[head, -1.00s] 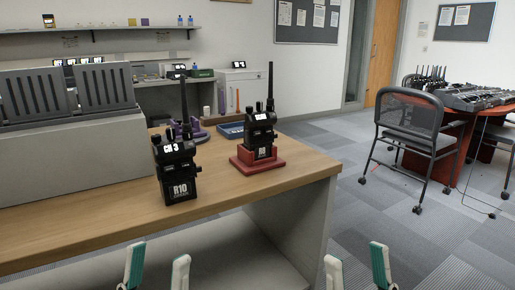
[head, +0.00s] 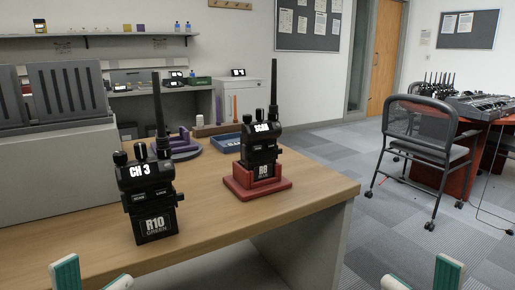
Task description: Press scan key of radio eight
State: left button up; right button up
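Radio eight (head: 261,150) is black, labelled R8, and stands upright in a red stand (head: 280,186) near the right end of the wooden table. Its screen seems to read SCAN, in small letters. Which key is the scan key is too small to tell. Another black radio, R10 GREEN (head: 152,202), stands upright on the table to its left and nearer to me; its screen reads CH 3. My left gripper (head: 93,277) and my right gripper (head: 421,277) show only their fingertips at the bottom edge. Both are open with nothing between the fingers, apart from the radios.
The wooden table (head: 218,202) has a bare front part. Behind the radios are a purple stand (head: 185,147) and a blue tray (head: 228,143). A grey slotted rack (head: 52,160) fills the left. A mesh-backed chair (head: 417,130) stands on the carpet at right.

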aim_at(256, 147)
jog(key=l+u, duration=0.2)
jog(key=l, duration=0.4)
jog(key=l+u, duration=0.25)
jog(key=l, duration=0.35)
jog(key=l+u, duration=0.2)
jog(key=l, duration=0.4)
jog(key=k+l+u, duration=0.1)
jog(key=l+u, duration=0.15)
jog(key=l, duration=0.3)
jog(key=k+l+u, duration=0.2)
jog(key=l, duration=0.4)
jog(key=i, duration=0.05)
